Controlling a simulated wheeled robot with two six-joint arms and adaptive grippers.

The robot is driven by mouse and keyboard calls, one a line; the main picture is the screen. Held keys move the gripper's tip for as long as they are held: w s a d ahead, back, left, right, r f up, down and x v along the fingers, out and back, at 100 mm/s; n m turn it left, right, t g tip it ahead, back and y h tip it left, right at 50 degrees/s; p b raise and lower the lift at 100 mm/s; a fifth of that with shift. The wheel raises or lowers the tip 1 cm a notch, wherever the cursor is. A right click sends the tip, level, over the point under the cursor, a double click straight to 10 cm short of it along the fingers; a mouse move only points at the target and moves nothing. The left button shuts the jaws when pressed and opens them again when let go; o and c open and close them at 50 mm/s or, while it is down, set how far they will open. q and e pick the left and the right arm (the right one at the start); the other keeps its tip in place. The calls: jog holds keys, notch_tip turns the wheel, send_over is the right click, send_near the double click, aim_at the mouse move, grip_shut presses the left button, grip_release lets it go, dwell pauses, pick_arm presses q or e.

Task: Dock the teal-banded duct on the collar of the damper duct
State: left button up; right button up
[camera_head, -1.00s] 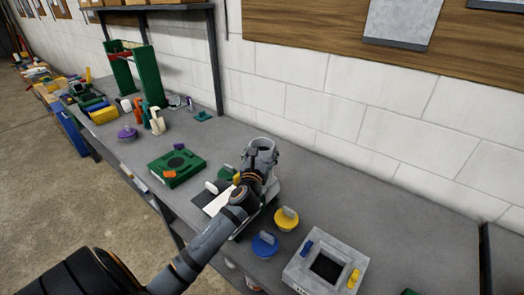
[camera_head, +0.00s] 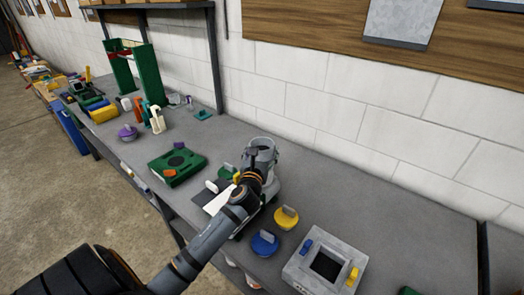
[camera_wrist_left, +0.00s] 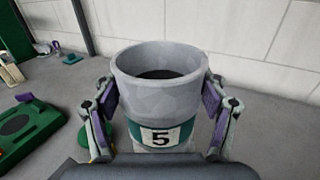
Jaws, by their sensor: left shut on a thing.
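The teal-banded duct (camera_wrist_left: 158,82) is a grey open-topped cylinder with a teal band and a "5" label, standing upright in the left wrist view. In the head view its open rim (camera_head: 262,146) shows beyond my left wrist. My left gripper (camera_wrist_left: 160,106) is shut on it, with a purple-padded finger against each side. A grey base (camera_head: 270,190) shows partly behind my arm, under the duct. I cannot tell whether it is the damper duct, or whether the duct touches it. The collar is hidden. My right gripper is not in view.
Yellow (camera_head: 286,218) and blue (camera_head: 264,243) knobbed discs and a grey square-holed block (camera_head: 298,268) lie at the front right. A green box (camera_head: 178,167) and a green rack (camera_head: 150,75) stand left. The bench toward the wall at right is clear.

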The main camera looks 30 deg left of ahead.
pick_arm(q)
jog(key=shift+f+b, duration=0.4)
jog(key=shift+f, duration=0.15)
jog(key=o, duration=1)
jog(key=shift+o, duration=0.2)
jog(key=p+v, duration=0.1)
jog(key=v, duration=1)
